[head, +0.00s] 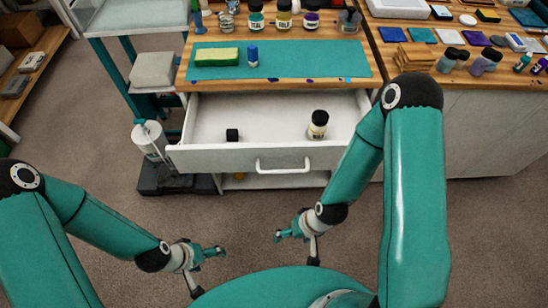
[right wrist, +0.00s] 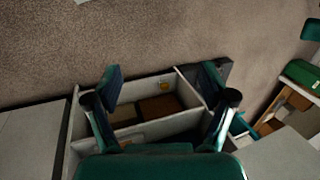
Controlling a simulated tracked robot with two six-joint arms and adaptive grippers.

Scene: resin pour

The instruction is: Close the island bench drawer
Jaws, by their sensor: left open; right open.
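The white island bench drawer (head: 205,158) is pulled out below the wooden bench top in the head view. Its front carries a white bar handle (head: 283,169). Inside lie a small black block (head: 232,135) and a jar with a black lid (head: 318,125). My right gripper (head: 296,248) is open and empty, in front of and below the handle, apart from it. Its spread fingers also frame the right wrist view (right wrist: 161,88). My left gripper (head: 208,269) is open and empty, farther from the drawer front, to the left.
The bench top (head: 290,85) bears a teal mat (head: 310,60), a yellow-green sponge (head: 217,56) and several jars. A white canister (head: 150,140) stands left of the drawer. A second bench with samples (head: 400,55) stands at right. Carpet before the drawer is clear.

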